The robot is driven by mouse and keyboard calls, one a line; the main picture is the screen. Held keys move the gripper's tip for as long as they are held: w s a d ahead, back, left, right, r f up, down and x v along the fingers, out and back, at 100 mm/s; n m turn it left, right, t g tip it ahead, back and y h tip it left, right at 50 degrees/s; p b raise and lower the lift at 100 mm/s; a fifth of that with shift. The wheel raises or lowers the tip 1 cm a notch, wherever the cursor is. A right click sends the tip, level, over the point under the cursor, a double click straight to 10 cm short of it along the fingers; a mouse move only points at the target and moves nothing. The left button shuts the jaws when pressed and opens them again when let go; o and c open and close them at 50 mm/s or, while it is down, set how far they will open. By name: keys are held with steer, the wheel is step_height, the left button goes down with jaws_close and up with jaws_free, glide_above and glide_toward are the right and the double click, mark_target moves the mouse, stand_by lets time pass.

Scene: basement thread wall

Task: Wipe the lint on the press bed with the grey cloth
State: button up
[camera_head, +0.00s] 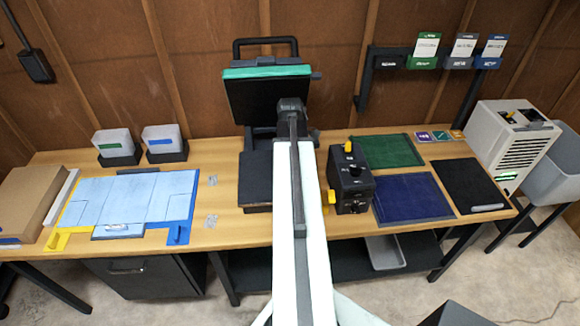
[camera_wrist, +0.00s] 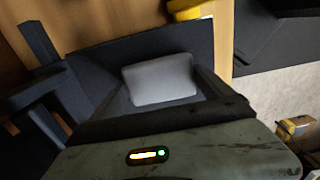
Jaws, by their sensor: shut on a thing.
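The heat press (camera_head: 265,88) stands open at the back of the bench, its dark upper plate tilted up. Its dark press bed (camera_head: 256,180) lies flat in front, partly hidden behind my arm. In the wrist view my gripper (camera_wrist: 160,80) is shut on the grey cloth (camera_wrist: 160,79), a pale grey pad between the dark fingers. A dark flat slab (camera_wrist: 115,55), which looks like the bed, lies behind the cloth; I cannot tell whether they touch. My gripper and the cloth are hidden in the head view. I cannot make out lint.
A black control box (camera_head: 350,178) with yellow knobs stands right of the bed. Green (camera_head: 389,151) and blue (camera_head: 410,198) mats lie farther right. A light blue shirt board (camera_head: 130,203) lies at left. Bare wood shows beside the bed (camera_head: 226,170).

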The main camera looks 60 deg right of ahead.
steer(key=shift+r+p, duration=1.1)
steer(key=shift+r, duration=0.5)
steer(key=shift+r, duration=0.1)
step_height(320, 180, up, 3)
steer(key=p, duration=0.3)
